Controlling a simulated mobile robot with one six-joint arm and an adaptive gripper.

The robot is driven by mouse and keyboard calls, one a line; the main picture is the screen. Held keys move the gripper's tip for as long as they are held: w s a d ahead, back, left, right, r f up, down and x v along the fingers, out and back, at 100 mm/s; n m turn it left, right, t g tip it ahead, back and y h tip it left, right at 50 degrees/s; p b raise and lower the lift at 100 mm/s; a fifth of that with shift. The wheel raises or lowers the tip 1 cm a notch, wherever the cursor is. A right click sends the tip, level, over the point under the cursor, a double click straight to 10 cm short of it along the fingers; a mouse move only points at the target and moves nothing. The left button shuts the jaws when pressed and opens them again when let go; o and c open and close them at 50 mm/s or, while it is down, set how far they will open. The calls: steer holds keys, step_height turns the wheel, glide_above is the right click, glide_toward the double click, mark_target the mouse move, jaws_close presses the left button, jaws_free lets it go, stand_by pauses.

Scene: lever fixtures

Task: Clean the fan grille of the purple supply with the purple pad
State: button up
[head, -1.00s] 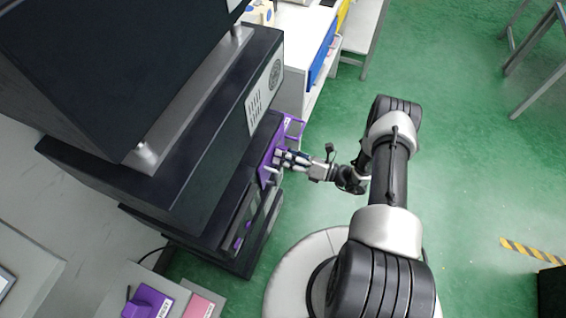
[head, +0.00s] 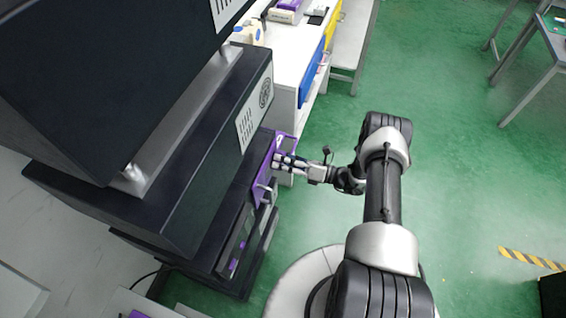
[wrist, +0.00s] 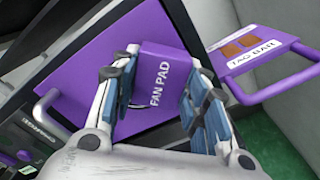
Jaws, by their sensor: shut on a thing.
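My gripper (wrist: 158,80) is shut on the purple pad (wrist: 166,66), which is labelled "FAN PAD", in the wrist view. The pad is at the purple front panel of the supply (wrist: 92,72); whether they touch I cannot tell. In the head view my gripper (head: 281,163) is at the right-facing front of the dark rack, by the purple panel (head: 264,176). The pad is too small to make out there. No fan grille shows on the purple panel; the pad and fingers cover part of it.
A metal handle (wrist: 50,112) is on the panel's left. Higher on the rack, a white vent plate (head: 255,108) has a round grille.

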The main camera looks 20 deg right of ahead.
steer(key=shift+s+a+p, duration=0.45)
steer(key=shift+s+a, duration=0.3)
steer(key=shift+s, duration=0.3)
steer(key=shift+s+a+p, duration=0.4)
steer(key=shift+s+a, duration=0.35)
steer(key=shift+s, duration=0.35)
steer(key=shift+s+a+p, duration=0.45)
steer(key=shift+s+a, duration=0.3)
steer(key=shift+s, duration=0.3)
steer(key=b, duration=0.1)
glide_toward(265, 177)
steer(key=shift+w+f, duration=0.2)
steer(key=shift+f, duration=0.05)
steer(key=shift+b+v, duration=0.55)
steer(key=shift+v, duration=0.95)
